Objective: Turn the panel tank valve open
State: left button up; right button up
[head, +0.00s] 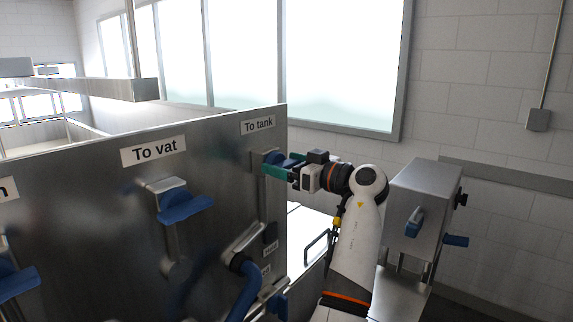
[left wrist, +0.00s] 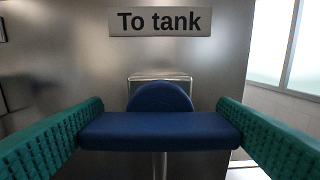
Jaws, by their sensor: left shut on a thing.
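The tank valve is on the steel panel (head: 100,215) under the "To tank" label (head: 258,123). The label also shows at the top of the left wrist view (left wrist: 160,22). The valve's blue handle (left wrist: 160,132) lies level across the left wrist view, with a rounded blue hub behind it and a metal stem below. My left gripper (head: 276,168) has its green ribbed pads at both ends of the handle and is shut on it. In the head view the gripper partly hides the handle. My right gripper is not in view.
A similar blue handle (head: 186,206) is under the "To vat" label (head: 153,150). Another blue lever (head: 245,288) stands out from the panel lower down. A steel box (head: 420,205) with blue handles stands right of my arm. Windows and a white block wall are behind.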

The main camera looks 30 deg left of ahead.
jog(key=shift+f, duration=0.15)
pick_arm(q)
jog(key=shift+a+m+b, duration=0.1)
jog(key=shift+m+b, duration=0.55)
jog(key=shift+m, duration=0.25)
jog(key=shift+w+m+b, duration=0.1)
jog(key=shift+m+b, duration=0.25)
jog(key=shift+m, duration=0.45)
jog(key=m, duration=0.4)
jog(key=shift+w, duration=0.1)
jog(key=m, duration=0.5)
jog(key=m+p, duration=0.1)
jog(key=m, duration=0.4)
jog(key=shift+p, duration=0.3)
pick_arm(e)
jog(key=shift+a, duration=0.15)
pick_arm(q)
jog(key=shift+w+f+m, duration=0.1)
jog(key=shift+m, duration=0.2)
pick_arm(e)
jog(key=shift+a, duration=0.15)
